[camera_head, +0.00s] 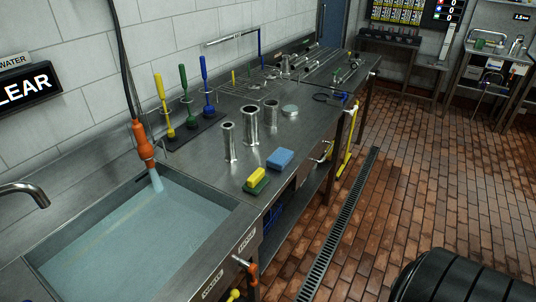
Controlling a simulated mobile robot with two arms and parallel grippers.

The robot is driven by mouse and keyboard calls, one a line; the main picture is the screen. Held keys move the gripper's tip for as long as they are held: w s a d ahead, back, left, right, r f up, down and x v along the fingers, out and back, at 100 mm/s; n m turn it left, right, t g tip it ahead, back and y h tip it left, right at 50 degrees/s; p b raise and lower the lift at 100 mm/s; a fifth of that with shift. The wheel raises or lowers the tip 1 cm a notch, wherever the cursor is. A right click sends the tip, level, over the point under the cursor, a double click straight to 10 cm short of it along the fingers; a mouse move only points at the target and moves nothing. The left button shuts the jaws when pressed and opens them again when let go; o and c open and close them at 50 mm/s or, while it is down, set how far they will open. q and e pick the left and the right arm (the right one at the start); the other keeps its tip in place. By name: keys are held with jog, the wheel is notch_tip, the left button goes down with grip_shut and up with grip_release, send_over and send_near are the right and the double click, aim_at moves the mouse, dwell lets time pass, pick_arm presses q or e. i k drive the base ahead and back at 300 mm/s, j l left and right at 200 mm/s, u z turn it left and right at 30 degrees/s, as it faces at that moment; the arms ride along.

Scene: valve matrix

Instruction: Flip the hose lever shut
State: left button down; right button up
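A black hose (122,60) hangs down the wall at the left and ends in an orange nozzle (143,143) over the sink. A pale stream (156,180) runs from the nozzle into the bluish water (130,240) in the steel sink (222,247). A lever on the nozzle is too small to make out clearly. An orange-handled fitting (246,267) sits on the sink's front, with a yellow part (234,294) below it at the picture's bottom edge. Neither of my grippers is in view.
Yellow, green and blue brushes (184,93) stand behind the sink's right end. Steel cylinders (250,124), a yellow sponge (256,176) and a blue sponge (280,158) are on the counter. A tap (28,192) reaches in at left. The brick floor (420,190) is mostly clear.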

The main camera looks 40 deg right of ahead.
aim_at(252, 269)
jog(key=z, duration=1.1)
